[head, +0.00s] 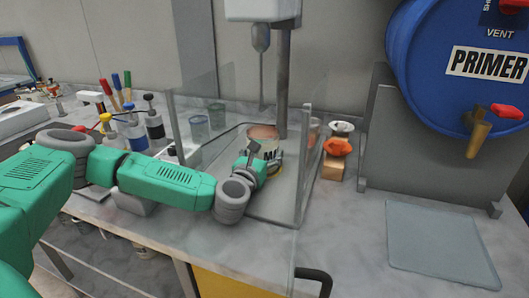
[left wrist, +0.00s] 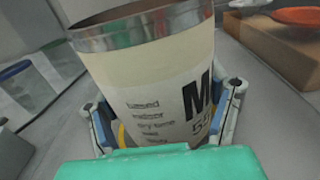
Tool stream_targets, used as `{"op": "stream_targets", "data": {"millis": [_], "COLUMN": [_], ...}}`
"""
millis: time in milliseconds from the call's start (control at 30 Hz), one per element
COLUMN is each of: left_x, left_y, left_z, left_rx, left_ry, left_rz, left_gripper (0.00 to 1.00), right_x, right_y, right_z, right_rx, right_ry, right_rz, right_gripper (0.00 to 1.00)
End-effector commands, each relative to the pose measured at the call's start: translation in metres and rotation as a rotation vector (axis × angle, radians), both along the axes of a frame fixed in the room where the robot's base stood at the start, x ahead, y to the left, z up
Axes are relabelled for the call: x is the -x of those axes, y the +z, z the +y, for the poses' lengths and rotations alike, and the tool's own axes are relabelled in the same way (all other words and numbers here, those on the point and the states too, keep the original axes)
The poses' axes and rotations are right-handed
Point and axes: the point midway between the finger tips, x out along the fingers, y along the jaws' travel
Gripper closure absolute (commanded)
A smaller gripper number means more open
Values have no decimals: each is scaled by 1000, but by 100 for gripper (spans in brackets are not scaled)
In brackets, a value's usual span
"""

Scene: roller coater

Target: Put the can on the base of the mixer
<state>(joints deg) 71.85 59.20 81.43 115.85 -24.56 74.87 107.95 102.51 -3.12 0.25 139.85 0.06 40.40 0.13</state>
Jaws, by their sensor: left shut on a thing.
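The can (head: 268,143) has a cream label with dark print and a metal rim. It sits at the mixer, below and beside the mixer's column (head: 282,80), and my left gripper (head: 262,170) is around its near side. In the left wrist view the can (left wrist: 150,70) fills the middle, with the left gripper's fingers (left wrist: 165,125) on both sides of it. The gripper is shut on the can. The mixer base (head: 270,210) is a grey plate under the can; I cannot tell if the can touches it. My right gripper is not in view.
Clear guard panels (head: 305,165) stand around the mixer base. Bottles (head: 153,125) and cups (head: 217,116) stand to the left. An orange dish on a wooden block (head: 336,165) stands to the right. A blue primer drum (head: 450,60) and grey mat (head: 440,245) are farther right.

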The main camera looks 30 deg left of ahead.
Motion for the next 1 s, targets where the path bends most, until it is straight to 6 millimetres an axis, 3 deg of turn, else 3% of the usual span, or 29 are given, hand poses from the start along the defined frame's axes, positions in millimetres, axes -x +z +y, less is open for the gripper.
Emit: {"op": "stream_targets", "data": {"millis": [33,67,100,133,500,1000], "left_x": [0,0,0,0,1,95], "left_y": [-1,-3,-2,-2,1,0], "left_z": [0,0,0,0,-1,-24], "left_rx": [0,0,0,0,-1,1], "left_ry": [1,1,1,1,0,-3], "left_rz": [-3,0,1,1,4,3], "left_gripper": [79,26,12,5,5,5], "right_x": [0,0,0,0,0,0], "right_y": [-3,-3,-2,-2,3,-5], "right_z": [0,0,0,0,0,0], "right_rx": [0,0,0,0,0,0], "right_ry": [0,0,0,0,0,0], "right_rz": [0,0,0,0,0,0], "right_gripper": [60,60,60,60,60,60]}}
